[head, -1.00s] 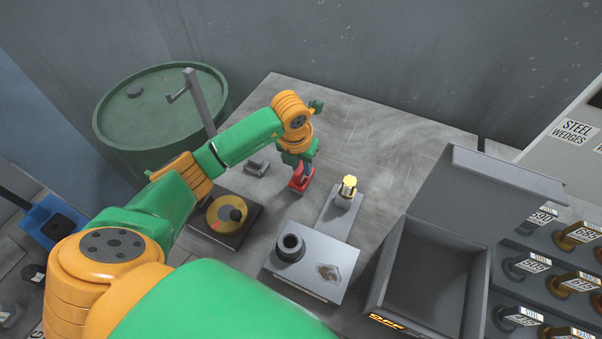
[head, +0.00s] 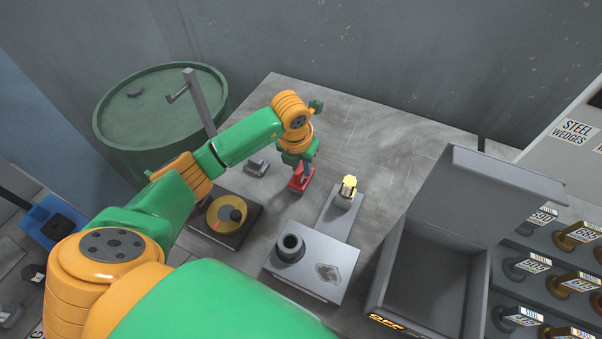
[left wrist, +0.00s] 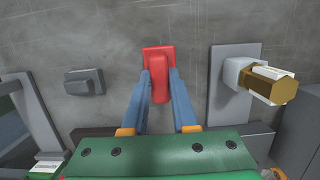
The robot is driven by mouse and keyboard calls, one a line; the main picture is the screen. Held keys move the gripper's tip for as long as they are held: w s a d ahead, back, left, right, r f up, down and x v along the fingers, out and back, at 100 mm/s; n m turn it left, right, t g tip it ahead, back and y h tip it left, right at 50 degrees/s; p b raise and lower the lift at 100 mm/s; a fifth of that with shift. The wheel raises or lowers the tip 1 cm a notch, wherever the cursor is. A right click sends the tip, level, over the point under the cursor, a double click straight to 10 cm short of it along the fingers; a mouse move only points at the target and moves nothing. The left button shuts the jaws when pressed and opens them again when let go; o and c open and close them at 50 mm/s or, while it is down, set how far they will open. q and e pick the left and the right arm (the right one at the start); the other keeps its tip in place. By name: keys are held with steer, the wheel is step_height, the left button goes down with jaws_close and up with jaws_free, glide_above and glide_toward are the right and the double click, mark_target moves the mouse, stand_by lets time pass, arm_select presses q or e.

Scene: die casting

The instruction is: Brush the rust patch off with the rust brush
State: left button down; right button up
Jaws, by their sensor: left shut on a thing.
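The rust brush (head: 298,184), a red block with a red handle, is at the table's middle. In the left wrist view the brush (left wrist: 159,52) is upright between the two blue fingers. My left gripper (head: 304,168) is shut on its handle, with the brush at or close to the table top. The rust patch (head: 328,272) is a small brownish mark on the flat top of a grey metal block (head: 335,254), to the right and nearer than the brush. My right gripper is out of view.
An open grey bin (head: 425,280) stands right.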

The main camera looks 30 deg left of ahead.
arm_select(q)
step_height(320, 180, up, 6)
steer(key=p, duration=0.5)
steer(key=shift+r, duration=0.15)
